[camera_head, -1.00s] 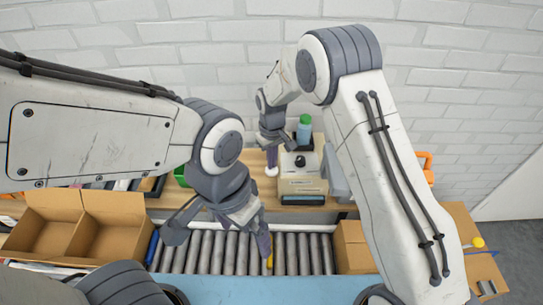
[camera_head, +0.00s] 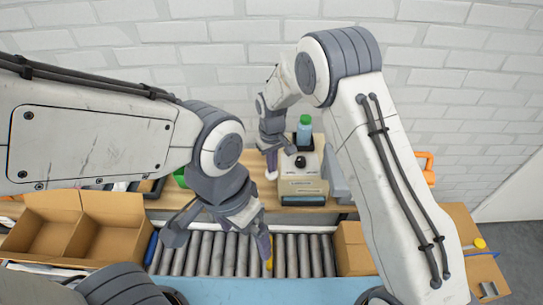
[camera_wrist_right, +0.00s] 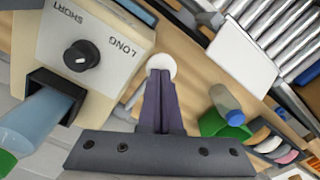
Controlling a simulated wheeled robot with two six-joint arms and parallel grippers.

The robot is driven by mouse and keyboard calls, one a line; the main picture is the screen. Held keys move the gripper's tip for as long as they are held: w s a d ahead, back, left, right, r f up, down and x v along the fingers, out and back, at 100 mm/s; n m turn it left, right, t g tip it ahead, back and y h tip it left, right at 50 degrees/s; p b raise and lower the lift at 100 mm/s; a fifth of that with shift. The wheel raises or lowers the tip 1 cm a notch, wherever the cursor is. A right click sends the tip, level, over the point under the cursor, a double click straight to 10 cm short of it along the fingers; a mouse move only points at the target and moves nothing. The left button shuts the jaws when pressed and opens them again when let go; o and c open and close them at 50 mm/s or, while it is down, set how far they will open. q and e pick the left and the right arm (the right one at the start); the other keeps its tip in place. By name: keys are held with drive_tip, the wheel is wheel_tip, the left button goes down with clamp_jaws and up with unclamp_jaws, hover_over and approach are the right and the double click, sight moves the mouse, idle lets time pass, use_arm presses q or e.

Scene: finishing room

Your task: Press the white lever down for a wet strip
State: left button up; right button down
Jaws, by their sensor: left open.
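The beige tape dispenser (camera_head: 303,187) stands on the wooden bench, with a black knob between SHORT and LONG in the right wrist view (camera_wrist_right: 82,56). The white lever's round end (camera_wrist_right: 161,66) shows beside the dispenser in that view. My right gripper (camera_wrist_right: 160,82) is shut and empty, its fingertips overlapping the near edge of that white end; I cannot tell whether they touch. In the head view the right gripper (camera_head: 272,163) is left of the dispenser, the white end just below its tips. My left gripper (camera_head: 220,237) is open and empty above the rollers.
A blue bottle with a green cap (camera_head: 305,128) stands at the dispenser's back. A roller conveyor (camera_head: 213,252) runs along the front of the bench. An open cardboard box (camera_head: 40,232) is at left, another carton (camera_head: 352,250) at right. A green object (camera_wrist_right: 222,123) lies near the right gripper.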

drive_tip(key=shift+s+f, duration=0.1)
drive_tip(key=shift+f, duration=0.05)
drive_tip(key=shift+s+f+b, duration=0.15)
drive_tip(key=shift+f+b, duration=0.15)
drive_tip(key=shift+f, duration=0.2)
drive_tip(key=shift+s+f+b, duration=0.15)
drive_tip(key=shift+f+b, duration=0.2)
drive_tip(key=shift+f, duration=0.05)
idle(0.4)
